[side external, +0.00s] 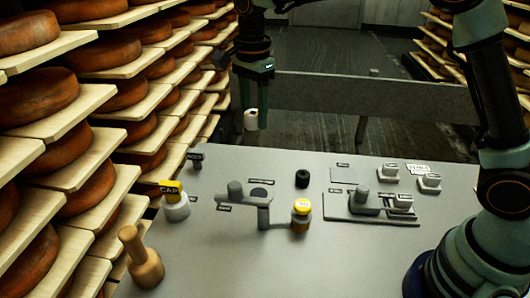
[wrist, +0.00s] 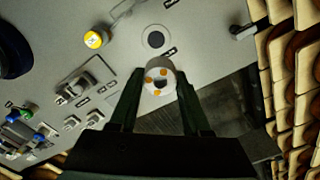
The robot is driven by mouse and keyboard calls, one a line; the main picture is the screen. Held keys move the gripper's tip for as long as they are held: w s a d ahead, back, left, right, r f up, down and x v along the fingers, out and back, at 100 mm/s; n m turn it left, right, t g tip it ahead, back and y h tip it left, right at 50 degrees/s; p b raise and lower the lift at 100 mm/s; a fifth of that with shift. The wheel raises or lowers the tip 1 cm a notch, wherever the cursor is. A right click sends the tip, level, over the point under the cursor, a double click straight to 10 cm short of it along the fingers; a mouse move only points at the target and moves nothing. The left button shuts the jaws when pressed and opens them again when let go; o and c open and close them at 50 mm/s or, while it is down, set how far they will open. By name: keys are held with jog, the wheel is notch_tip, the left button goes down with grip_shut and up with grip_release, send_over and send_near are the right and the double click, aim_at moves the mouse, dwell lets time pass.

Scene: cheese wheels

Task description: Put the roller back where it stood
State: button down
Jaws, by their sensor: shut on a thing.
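My gripper (side external: 252,100) is shut on a small white roller (side external: 251,120). It holds the roller in the air beyond the table's far left edge, well above table height. In the wrist view the roller (wrist: 158,82) sits between the fingertips, its end face showing orange spots and a dark centre. I cannot tell from the frames which spot the roller stood on.
Cheese shelves (side external: 80,135) line the left. The table's front middle is clear.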

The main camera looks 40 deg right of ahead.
aim_at(227, 181)
jog(key=shift+w+a+m, duration=1.8)
jog(key=shift+w+m, duration=2.3)
jog(key=shift+w, duration=0.3)
notch_tip(227, 181, down, 21)
jog(key=shift+r, duration=0.2)
jog(key=shift+f, duration=0.1)
jog(key=shift+c, duration=1.8)
grip_release()
